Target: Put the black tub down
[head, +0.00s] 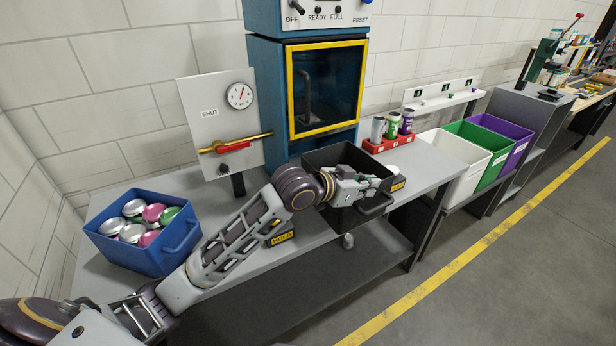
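The black tub (322,157) is in the middle of the head view, in front of the blue machine's yellow-framed door. It is at the bench's front edge, with its handle (377,208) toward me. I cannot tell whether its base touches the bench. My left gripper (372,184) is over the tub's near side, close to the handle. Its fingers are small and partly hidden, so I cannot tell whether they are closed on the tub. The gripper hides part of the tub's inside. My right gripper is out of view.
A blue bin (150,255) of cans stands at the bench's left. A panel (220,120) with a gauge and red lever, marked SHUT, stands behind. A red rack (388,143) of cans is right of the tub. White (455,160), green (480,145) and purple (510,138) bins stand farther right.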

